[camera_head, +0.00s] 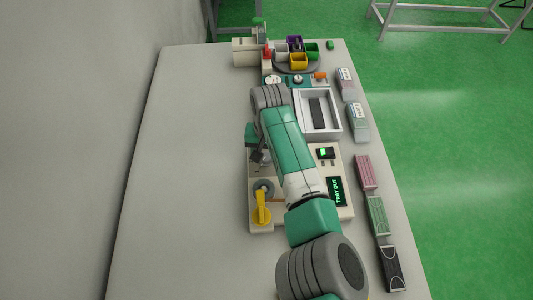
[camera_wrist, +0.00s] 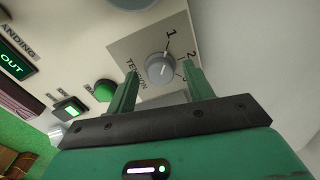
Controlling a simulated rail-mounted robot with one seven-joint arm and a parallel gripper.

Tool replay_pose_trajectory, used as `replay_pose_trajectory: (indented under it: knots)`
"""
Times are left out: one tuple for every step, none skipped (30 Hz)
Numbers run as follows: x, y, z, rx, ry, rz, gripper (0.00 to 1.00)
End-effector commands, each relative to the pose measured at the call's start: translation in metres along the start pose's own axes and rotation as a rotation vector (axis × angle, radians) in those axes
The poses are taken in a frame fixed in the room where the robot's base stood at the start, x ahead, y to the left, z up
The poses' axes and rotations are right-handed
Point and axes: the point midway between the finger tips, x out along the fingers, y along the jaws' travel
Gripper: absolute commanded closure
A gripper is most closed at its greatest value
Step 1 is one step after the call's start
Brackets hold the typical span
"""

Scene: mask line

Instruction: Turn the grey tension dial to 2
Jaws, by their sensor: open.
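The grey tension dial (camera_wrist: 160,68) shows in the wrist view on a beige plate, with the word TENSION and the numbers 1, 2 and 3 around it. A pale mark on its face seems to point up and right, towards the 1 and 2 side; the exact setting is hard to tell. My gripper (camera_wrist: 164,82) is open, with one green finger at each side of the dial in the picture. I cannot tell whether either finger touches it. In the head view my arm covers the dial, and my fingertips are not clear.
In the wrist view, a green button (camera_wrist: 105,91) and a lit green switch (camera_wrist: 69,108) sit left of the dial. In the head view, a yellow handle (camera_head: 262,208) stands on the machine near a TRAY OUT display (camera_head: 337,191). The left of the table (camera_head: 185,180) is clear.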

Motion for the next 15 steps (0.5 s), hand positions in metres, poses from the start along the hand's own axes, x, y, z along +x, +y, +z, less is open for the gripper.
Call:
replay_pose_trajectory:
  knots:
    - [0.0032, 0.0000, 0.0000, 0.000, 0.000, 0.000, 0.48]
    - [0.0039, 0.0001, 0.0000, 0.000, 0.000, 0.000, 0.48]
    - [0.0043, 0.0001, -0.0001, 0.000, 0.000, 0.000, 0.48]
    - [0.0044, 0.0001, -0.0001, 0.000, 0.000, 0.000, 0.48]
    - [0.0042, 0.0001, -0.0001, 0.000, 0.001, 0.000, 0.48]
    - [0.0041, 0.0000, -0.0001, 0.000, 0.001, 0.000, 0.48]
    - [0.0040, 0.0001, -0.0001, 0.000, 0.001, 0.000, 0.48]
    - [0.0040, 0.0000, -0.0001, 0.000, 0.001, 0.000, 0.48]
    - [0.0039, 0.0001, -0.0002, 0.000, 0.001, 0.000, 0.50]
    - [0.0039, 0.0001, -0.0002, 0.000, 0.001, 0.000, 0.56]
    - [0.0039, 0.0001, -0.0002, 0.000, 0.001, 0.000, 0.62]
    - [0.0039, 0.0001, -0.0002, 0.000, 0.001, 0.000, 0.70]
    - [0.0039, 0.0001, -0.0002, 0.000, 0.001, 0.000, 0.75]
    - [0.0038, 0.0001, -0.0002, 0.000, 0.001, 0.000, 0.81]
    - [0.0038, 0.0001, -0.0002, 0.000, 0.001, 0.000, 0.89]
